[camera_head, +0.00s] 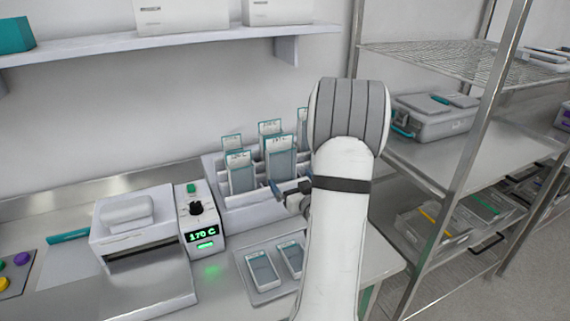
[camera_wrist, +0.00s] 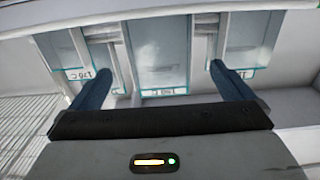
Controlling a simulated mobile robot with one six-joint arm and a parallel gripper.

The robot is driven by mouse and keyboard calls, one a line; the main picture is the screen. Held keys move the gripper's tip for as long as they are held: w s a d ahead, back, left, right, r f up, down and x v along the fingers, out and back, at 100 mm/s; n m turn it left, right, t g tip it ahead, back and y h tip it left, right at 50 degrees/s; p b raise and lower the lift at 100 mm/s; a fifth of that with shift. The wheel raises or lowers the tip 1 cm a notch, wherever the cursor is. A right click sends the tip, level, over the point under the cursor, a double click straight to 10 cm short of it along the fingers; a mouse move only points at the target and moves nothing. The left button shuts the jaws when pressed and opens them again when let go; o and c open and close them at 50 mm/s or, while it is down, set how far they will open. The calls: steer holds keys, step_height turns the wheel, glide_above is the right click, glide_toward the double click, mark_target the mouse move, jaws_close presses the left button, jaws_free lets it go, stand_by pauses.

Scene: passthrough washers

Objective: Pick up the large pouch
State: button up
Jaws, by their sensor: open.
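The large pouch (camera_head: 281,158), clear with a teal edge and a white label, stands upright in the white rack (camera_head: 207,165), taller and wider than its neighbours. In the wrist view the wide middle pouch (camera_wrist: 160,45) appears upside down between my two blue fingers, its label at the lower edge. My gripper (camera_head: 277,188) is open and empty, close in front of the rack; in the wrist view the fingers (camera_wrist: 160,74) are spread to either side of the middle pouch. I cannot tell whether they touch anything. My arm hides the rack's right part in the head view.
Smaller pouches (camera_head: 239,172) stand in the rack beside the large one. A tray (camera_head: 245,270) with two pouches lies in front. A sealer (camera_head: 137,232) and a control box (camera_head: 201,220) reading 170 C stand at left. A metal shelf unit (camera_head: 458,150) stands at right.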

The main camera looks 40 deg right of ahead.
mark_target(283, 169)
steer(key=p+x, duration=0.3)
steer(key=x, duration=0.4)
steer(key=shift+w+f, duration=0.1)
steer(key=shift+f, duration=0.05)
steer(key=c, duration=0.8)
